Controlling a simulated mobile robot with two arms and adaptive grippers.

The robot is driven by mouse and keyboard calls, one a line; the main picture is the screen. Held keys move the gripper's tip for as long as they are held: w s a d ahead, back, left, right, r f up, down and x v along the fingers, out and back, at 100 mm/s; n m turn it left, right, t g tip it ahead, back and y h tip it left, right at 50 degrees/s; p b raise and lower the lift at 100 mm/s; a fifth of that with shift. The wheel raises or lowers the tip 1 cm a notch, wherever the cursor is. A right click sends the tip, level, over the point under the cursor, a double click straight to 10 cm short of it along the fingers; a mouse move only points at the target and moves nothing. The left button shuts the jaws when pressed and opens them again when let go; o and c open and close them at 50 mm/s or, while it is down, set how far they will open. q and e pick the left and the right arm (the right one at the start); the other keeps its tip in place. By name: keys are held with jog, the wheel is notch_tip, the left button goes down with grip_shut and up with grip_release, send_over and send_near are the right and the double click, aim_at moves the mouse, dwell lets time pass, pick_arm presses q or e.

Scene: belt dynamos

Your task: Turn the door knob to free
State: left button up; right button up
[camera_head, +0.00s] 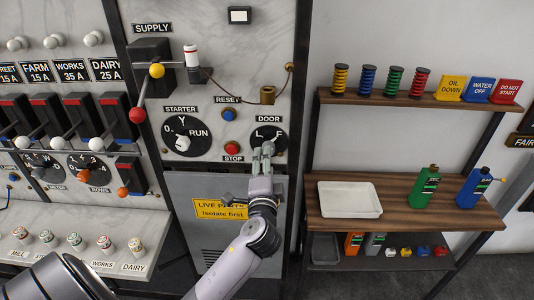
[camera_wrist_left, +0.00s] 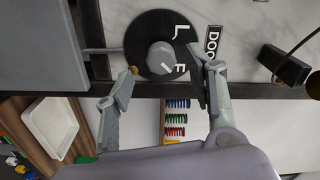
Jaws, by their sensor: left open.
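The door knob (camera_wrist_left: 159,55) is a grey round knob on a black dial (camera_head: 270,130) lettered L and F, below the DOOR label. A pale mark shows on the knob's side near the F. My left gripper (camera_head: 263,150) is at the lower edge of this dial and partly hides the knob in the head view. In the left wrist view its two fingers (camera_wrist_left: 163,62) are open, one on each side of the knob. I cannot tell whether either finger touches it. My right gripper is not in view.
The red STOP button (camera_head: 232,147), the blue RESET button (camera_head: 228,115) and the starter dial (camera_head: 186,136) lie left of the door dial. A brass padlock-like piece (camera_head: 267,95) hangs above. Shelves with a white tray (camera_head: 349,200) stand to the right.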

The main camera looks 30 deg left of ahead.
pick_arm(q)
jog(key=v, duration=0.5)
jog(key=shift+s+d, duration=0.1)
jog(key=shift+s, duration=0.1)
